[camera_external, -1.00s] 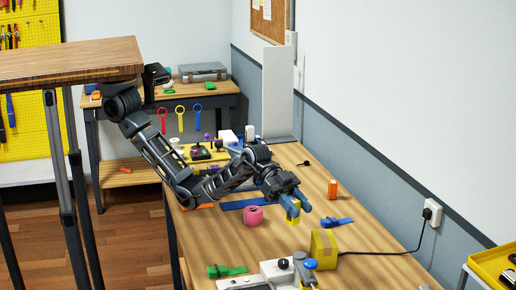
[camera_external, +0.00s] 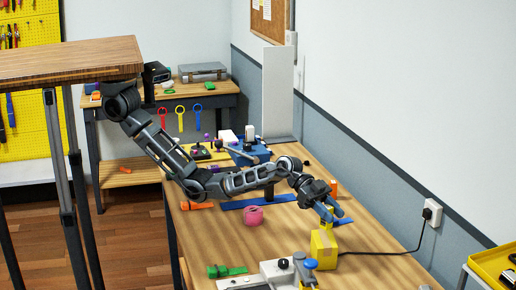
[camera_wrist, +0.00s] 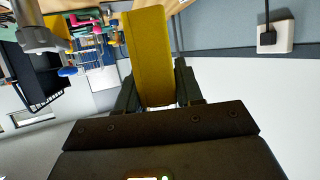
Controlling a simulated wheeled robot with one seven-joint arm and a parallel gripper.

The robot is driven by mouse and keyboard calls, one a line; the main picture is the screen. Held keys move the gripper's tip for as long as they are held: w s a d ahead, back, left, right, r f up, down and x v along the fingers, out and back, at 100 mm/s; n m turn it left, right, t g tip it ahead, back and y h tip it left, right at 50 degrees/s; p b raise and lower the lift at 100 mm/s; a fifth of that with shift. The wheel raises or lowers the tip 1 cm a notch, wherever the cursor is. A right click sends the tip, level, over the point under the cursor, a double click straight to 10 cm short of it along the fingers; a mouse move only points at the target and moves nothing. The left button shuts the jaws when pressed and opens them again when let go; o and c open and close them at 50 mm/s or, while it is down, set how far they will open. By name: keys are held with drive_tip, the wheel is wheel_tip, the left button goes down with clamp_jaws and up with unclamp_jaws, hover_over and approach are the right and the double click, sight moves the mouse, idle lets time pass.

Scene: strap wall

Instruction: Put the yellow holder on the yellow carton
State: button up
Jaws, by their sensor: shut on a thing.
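In the wrist view the holder (camera_wrist: 148,55) shows as a long yellow block between the two dark fingers. I cannot tell whether the two touch or a small gap is left. The carton cannot be made out in the wrist view.
A pink roll (camera_external: 254,215) stands left of the gripper. An orange block (camera_external: 333,188) stands behind it, and a blue strap lies beside it. A grey and white fixture (camera_external: 285,274) and a green clip (camera_external: 227,271) lie at the near edge. A black cable (camera_external: 385,252) runs from the carton area to the wall socket.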

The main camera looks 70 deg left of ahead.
drive_tip(key=shift+f, duration=1.8)
drive_tip(key=shift+f, duration=0.15)
drive_tip(key=o, duration=1.1)
drive_tip(key=shift+r, duration=0.25)
drive_tip(key=p+v, duration=0.8)
drive_tip(key=v, duration=0.4)
